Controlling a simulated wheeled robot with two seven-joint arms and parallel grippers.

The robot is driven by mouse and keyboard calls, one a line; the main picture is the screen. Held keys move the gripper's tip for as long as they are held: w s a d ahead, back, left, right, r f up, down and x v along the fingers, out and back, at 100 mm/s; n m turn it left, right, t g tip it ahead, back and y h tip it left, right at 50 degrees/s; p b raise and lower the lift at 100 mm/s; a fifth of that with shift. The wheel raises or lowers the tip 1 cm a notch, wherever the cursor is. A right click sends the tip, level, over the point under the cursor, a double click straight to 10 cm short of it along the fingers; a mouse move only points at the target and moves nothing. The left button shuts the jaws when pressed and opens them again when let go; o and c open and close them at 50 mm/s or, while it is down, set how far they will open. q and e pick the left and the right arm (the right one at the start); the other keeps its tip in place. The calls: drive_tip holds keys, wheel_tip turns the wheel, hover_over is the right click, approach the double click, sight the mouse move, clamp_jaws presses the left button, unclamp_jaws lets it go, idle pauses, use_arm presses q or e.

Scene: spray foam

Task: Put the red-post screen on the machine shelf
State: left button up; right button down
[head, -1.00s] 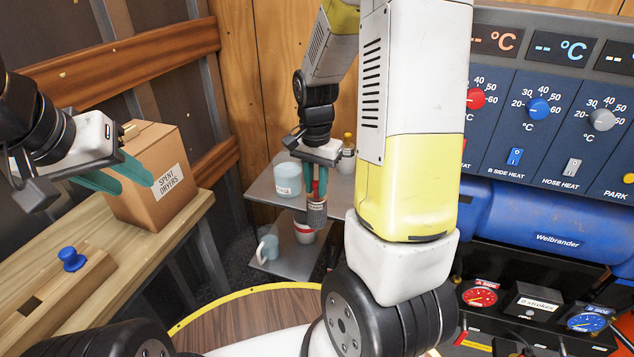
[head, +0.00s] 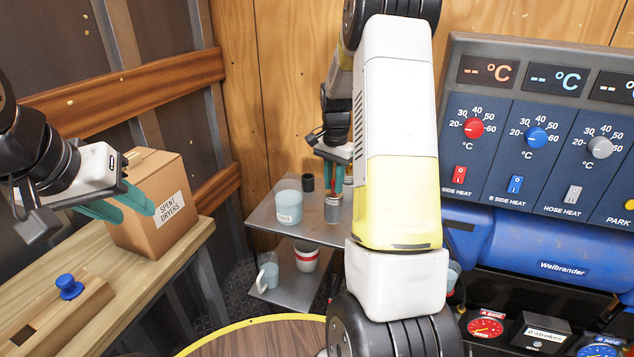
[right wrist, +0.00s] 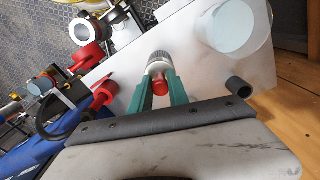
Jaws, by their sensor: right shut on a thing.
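The red-post screen (head: 333,208) is a small grey mesh cylinder with a red post. My right gripper (head: 333,178) is shut on its post, and the screen hangs upright below the fingers. In the right wrist view the red post (right wrist: 161,87) is between the two teal fingers (right wrist: 160,86). The machine shelf (head: 311,226) is a grey plate by the wooden wall. The screen is over this upper plate; I cannot tell whether its base touches it. My left gripper (head: 122,209) is open and empty in front of the cardboard box.
A labelled light-blue container (head: 288,206) and a small black cylinder (head: 308,183) stand on the shelf left of the screen. A lower plate holds a blue mug (head: 268,276) and a red-banded cup (head: 306,257). The blue machine (head: 540,245) is at right.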

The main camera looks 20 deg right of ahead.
drive_tip(key=shift+w+d, duration=0.25)
drive_tip(key=shift+w, duration=0.1)
drive_tip(key=shift+f, duration=1.9)
drive_tip(key=c, duration=1.3)
unclamp_jaws()
drive_tip(key=shift+o, duration=0.2)
